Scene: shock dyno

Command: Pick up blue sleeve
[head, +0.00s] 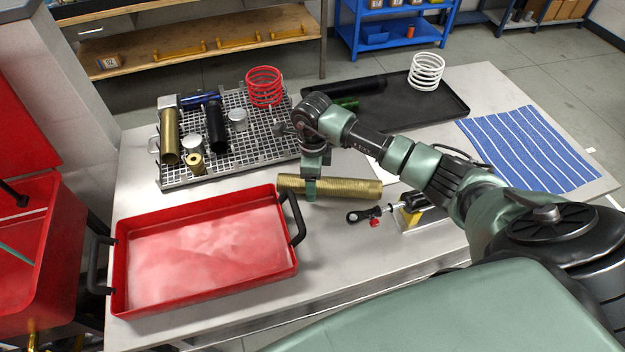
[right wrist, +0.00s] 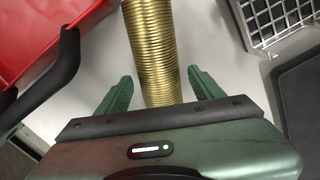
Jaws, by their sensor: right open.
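A blue cylindrical part (head: 203,98), which looks like the blue sleeve, lies at the back of the grey grid rack (head: 262,152) in the head view. My right gripper (head: 311,190) is well to the right of it and nearer the front. It is open over a gold threaded tube (head: 345,188) lying on the table. In the right wrist view, the two green fingers (right wrist: 160,74) stand on either side of this gold tube (right wrist: 152,40), with gaps between. The blue part is not in the wrist view. My left gripper is not in view.
The rack also holds a red spring (head: 264,86), a black cylinder (head: 217,128) and a brass cylinder (head: 170,137). A red tray (head: 207,297) is at front left. A black tray (head: 455,108) with a white spring (head: 427,72) is behind my right arm.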

